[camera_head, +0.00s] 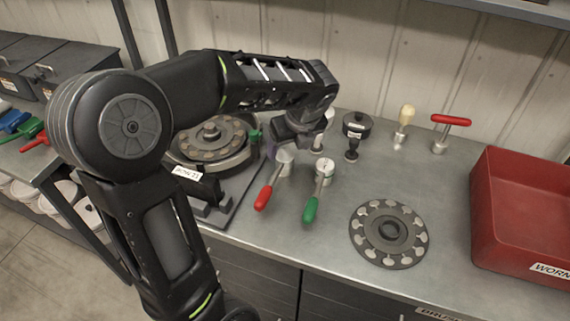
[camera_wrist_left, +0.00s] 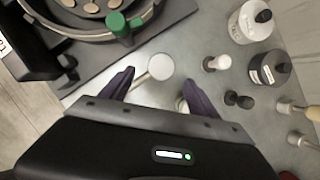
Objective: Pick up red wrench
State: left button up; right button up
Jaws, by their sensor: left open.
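The red wrench (camera_head: 270,186) lies on the grey bench, its red handle toward the front and its round metal head toward the back. My left gripper (camera_head: 291,145) is open above the head end, pointing down. In the left wrist view, a round metal head (camera_wrist_left: 160,67) with a thin shaft shows just beyond and between the two spread fingers of the gripper (camera_wrist_left: 156,88). The gripper body hides the handle there. A green-handled wrench (camera_head: 314,196) lies just right of the red one. My right gripper is not in view.
A seed meter (camera_head: 240,160) stands left of the wrenches. A seed disc (camera_head: 357,238) lies to the right, before a red bin (camera_head: 487,218). A dark jar (camera_head: 357,124), a wooden-handled tool (camera_head: 404,125) and a red T-handle tool (camera_head: 451,121) stand behind.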

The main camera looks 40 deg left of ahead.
aim_at(286, 156)
pick_arm(q)
jog(key=shift+x, duration=1.15)
jog(key=shift+p+x, duration=0.55)
jog(key=shift+x, duration=2.05)
grip_shut()
jog(key=shift+w, duration=0.1)
